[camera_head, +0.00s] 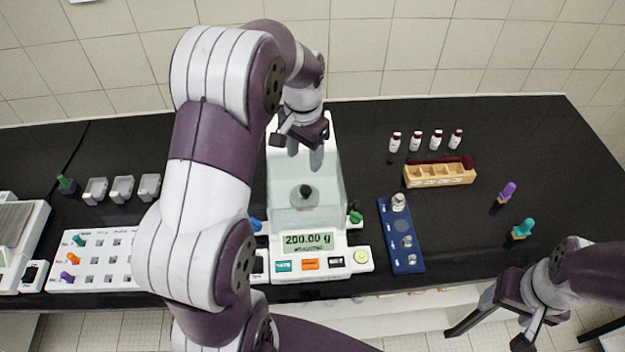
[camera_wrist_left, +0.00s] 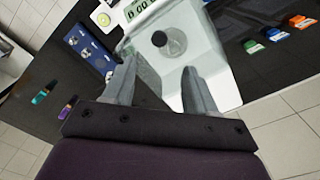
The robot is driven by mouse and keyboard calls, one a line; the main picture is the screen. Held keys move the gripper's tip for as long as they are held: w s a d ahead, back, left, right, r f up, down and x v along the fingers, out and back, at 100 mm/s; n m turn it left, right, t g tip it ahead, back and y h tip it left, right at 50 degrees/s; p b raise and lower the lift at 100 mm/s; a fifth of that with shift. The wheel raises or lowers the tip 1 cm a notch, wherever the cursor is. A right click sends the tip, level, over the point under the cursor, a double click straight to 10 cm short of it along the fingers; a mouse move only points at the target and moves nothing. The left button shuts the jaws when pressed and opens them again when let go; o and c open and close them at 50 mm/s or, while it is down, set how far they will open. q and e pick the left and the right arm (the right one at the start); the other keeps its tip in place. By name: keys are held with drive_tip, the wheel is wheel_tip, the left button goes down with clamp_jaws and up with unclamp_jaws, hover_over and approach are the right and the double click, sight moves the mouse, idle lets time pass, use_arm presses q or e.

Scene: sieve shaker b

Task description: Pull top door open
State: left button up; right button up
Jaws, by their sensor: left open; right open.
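A white balance (camera_head: 322,265) with a clear glass chamber (camera_head: 331,185) stands on the black bench, and its display (camera_head: 308,242) reads 200.00 g. My right gripper (camera_head: 487,335) is open and empty off the bench's front edge.
A blue weight holder (camera_head: 387,222) stands right of the balance, with a wooden rack (camera_head: 440,180) and several small vials (camera_head: 416,142) behind it. Purple (camera_head: 507,192) and teal (camera_head: 522,229) objects stand far right.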

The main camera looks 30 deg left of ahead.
sight(306, 189)
use_arm(q)
drive_tip(key=f+p, duration=0.1)
drive_tip(key=f, duration=0.1)
drive_tip(key=f+p, duration=0.1)
drive_tip(key=shift+d+f, duration=0.35)
drive_tip(key=shift+d, duration=0.05)
drive_tip(key=f, duration=0.2)
drive_tip(key=f+p, duration=0.1)
drive_tip(key=f, duration=0.1)
drive_tip(key=a+f+p, duration=0.1)
drive_tip(key=f, duration=0.2)
drive_tip(key=shift+d+f, duration=0.1)
drive_tip(key=shift+f, duration=0.15)
drive_tip(key=shift+d+f, duration=0.1)
drive_tip(key=shift+d, duration=0.05)
clamp_jaws()
